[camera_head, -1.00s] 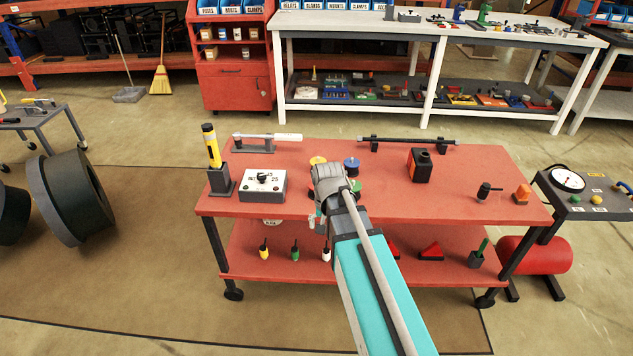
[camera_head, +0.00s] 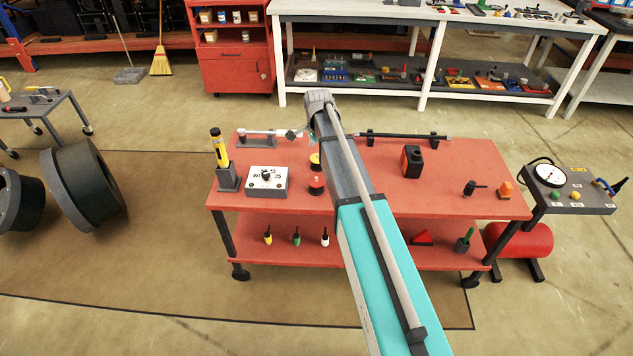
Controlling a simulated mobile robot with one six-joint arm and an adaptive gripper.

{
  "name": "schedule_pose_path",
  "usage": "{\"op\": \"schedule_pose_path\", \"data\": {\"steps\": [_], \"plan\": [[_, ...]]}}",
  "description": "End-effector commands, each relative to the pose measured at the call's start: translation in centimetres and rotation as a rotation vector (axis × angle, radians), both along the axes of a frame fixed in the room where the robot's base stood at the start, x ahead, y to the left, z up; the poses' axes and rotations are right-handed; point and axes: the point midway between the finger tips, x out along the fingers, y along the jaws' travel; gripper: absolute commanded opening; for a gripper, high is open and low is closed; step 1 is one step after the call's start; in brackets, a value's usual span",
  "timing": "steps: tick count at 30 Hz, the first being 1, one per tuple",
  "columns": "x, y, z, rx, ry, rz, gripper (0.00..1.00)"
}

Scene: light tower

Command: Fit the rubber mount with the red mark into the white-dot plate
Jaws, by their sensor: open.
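A small round mount with a red top and a dark base (camera_head: 317,183) stands on the red cart top, just left of my arm. A similar yellow-topped one (camera_head: 315,160) stands behind it, partly covered by my arm. I cannot make out a plate with a white dot. My arm covers the cart top right of the two mounts.
Several small items stand on the lower shelf. A gauge stand (camera_head: 570,190) is at the right.

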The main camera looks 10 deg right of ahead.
Motion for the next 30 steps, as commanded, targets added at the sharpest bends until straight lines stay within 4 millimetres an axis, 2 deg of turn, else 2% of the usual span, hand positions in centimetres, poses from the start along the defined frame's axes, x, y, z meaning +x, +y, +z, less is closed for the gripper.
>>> {"op": "schedule_pose_path", "data": {"steps": [14,30], "plan": [[0.0,0.0,-0.6,0.0,0.0,0.0,1.0],[0.0,-0.1,-4.6,0.0,0.0,0.0,1.0]]}}
